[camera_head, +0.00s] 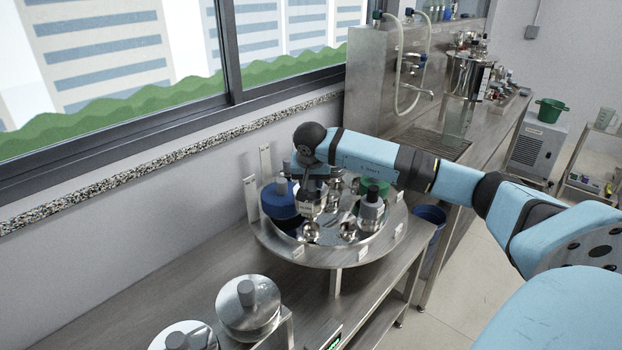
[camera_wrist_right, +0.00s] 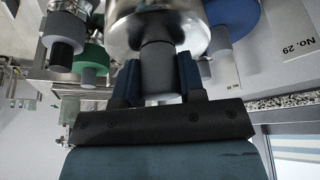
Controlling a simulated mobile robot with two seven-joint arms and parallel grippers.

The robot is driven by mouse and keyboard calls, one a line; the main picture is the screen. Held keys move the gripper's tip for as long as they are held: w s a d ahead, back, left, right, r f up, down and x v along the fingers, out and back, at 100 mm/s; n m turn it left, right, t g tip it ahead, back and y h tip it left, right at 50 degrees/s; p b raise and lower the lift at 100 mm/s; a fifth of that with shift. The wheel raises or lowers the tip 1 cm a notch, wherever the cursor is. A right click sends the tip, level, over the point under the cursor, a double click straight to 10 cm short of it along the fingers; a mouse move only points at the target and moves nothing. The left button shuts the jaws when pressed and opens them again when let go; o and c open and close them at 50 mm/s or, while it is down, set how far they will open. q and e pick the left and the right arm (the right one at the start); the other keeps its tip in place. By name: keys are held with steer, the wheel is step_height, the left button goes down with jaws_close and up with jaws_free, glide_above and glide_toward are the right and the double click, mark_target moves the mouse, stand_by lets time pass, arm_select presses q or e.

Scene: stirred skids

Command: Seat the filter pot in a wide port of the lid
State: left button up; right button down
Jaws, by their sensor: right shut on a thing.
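My right gripper (camera_head: 312,184) is over the left-middle part of the round steel lid (camera_head: 274,240), its arm reaching in from the right. In the right wrist view, its fingers (camera_wrist_right: 158,76) are shut on the dark grey knob of a shiny steel pot (camera_wrist_right: 122,28), which I take to be the filter pot. In the head view, the pot's body (camera_head: 310,206) shows below the fingers, among the lid's fittings. Its lower end and the port under it are hidden, so I cannot tell whether it is seated. My left gripper is not in view.
A blue-topped fitting (camera_head: 278,203) stands close left of the held pot. A grey-and-steel fitting (camera_head: 372,211) and a green one (camera_head: 380,187) stand to the right. Upright plates (camera_head: 265,160) rise behind the lid. Steel discs with knobs (camera_head: 249,311) are at the front left.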

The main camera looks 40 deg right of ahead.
mark_target(311, 191)
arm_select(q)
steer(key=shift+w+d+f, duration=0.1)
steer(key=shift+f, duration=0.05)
arm_select(e)
steer(key=shift+f, duration=0.5)
arm_select(q)
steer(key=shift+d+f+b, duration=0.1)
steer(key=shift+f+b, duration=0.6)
steer(key=shift+b, duration=0.35)
arm_select(e)
steer(key=shift+f, duration=1.5)
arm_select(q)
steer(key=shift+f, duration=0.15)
arm_select(e)
steer(key=shift+f, duration=0.3)
arm_select(q)
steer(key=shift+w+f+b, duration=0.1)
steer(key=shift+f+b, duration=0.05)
steer(key=shift+b, duration=0.3)
arm_select(e)
steer(key=shift+f, duration=0.35)
arm_select(q)
steer(key=shift+b, duration=0.5)
arm_select(e)
steer(key=shift+f, duration=0.85)
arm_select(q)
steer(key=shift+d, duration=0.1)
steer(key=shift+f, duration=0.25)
arm_select(e)
steer(key=shift+f, duration=0.2)
